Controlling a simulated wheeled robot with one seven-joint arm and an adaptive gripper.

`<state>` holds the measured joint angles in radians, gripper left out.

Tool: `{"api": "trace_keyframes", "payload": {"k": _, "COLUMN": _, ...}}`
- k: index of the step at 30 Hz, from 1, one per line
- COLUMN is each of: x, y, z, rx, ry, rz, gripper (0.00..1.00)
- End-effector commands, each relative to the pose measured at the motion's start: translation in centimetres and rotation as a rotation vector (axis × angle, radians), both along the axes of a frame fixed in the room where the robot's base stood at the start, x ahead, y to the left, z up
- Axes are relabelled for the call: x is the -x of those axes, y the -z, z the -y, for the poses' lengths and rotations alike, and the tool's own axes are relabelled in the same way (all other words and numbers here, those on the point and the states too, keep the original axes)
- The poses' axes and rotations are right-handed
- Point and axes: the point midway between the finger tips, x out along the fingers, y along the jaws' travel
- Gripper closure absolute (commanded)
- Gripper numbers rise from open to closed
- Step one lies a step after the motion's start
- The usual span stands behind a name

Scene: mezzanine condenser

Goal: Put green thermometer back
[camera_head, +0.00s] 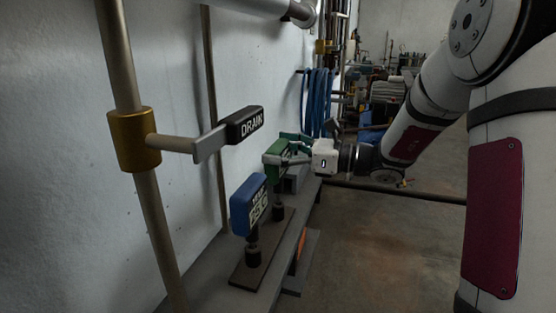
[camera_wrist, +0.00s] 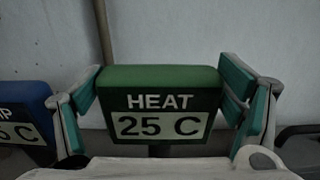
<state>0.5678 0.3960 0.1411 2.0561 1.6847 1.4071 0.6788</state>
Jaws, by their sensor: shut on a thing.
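The green thermometer (camera_head: 276,158) is a block marked HEAT 25 C, and its label faces the wrist view (camera_wrist: 160,103). It is upright above a dark round post (camera_head: 278,212) on a brown base plate (camera_head: 243,269). I cannot tell whether it is fully seated on the post. My gripper (camera_head: 287,150) reaches in from the right. Its teal-padded fingers flank the block on both sides in the wrist view (camera_wrist: 163,90) and are shut on it.
A blue thermometer (camera_head: 249,205) stands on its own post just nearer, and its edge shows in the wrist view (camera_wrist: 25,120). A DRAIN lever (camera_head: 228,134) juts from a vertical pipe (camera_head: 150,220) at left. A wall (camera_head: 60,150) runs behind. The floor (camera_head: 380,250) at right is open.

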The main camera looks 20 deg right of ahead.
Motion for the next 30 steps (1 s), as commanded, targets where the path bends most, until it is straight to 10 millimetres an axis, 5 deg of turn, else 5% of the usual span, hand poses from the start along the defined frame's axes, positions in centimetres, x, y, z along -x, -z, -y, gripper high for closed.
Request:
{"api": "trace_keyframes", "payload": {"k": 15, "x": 0.0, "y": 1.57, "z": 0.0, "rx": -0.001, "ry": 0.0, "rz": 0.001, "gripper": 0.51}}
{"api": "trace_keyframes", "payload": {"k": 16, "x": 0.01, "y": 1.57, "z": -0.01, "rx": -0.001, "ry": 0.0, "rz": 0.001, "gripper": 0.09}}
{"api": "trace_keyframes", "payload": {"k": 17, "x": 0.01, "y": 1.55, "z": -0.01, "rx": 0.001, "ry": 0.0, "rz": 0.001, "gripper": 0.03}}
{"api": "trace_keyframes", "payload": {"k": 30, "x": 0.02, "y": 1.18, "z": -0.01, "rx": 0.0, "ry": 0.0, "rz": 0.001, "gripper": 0.0}}
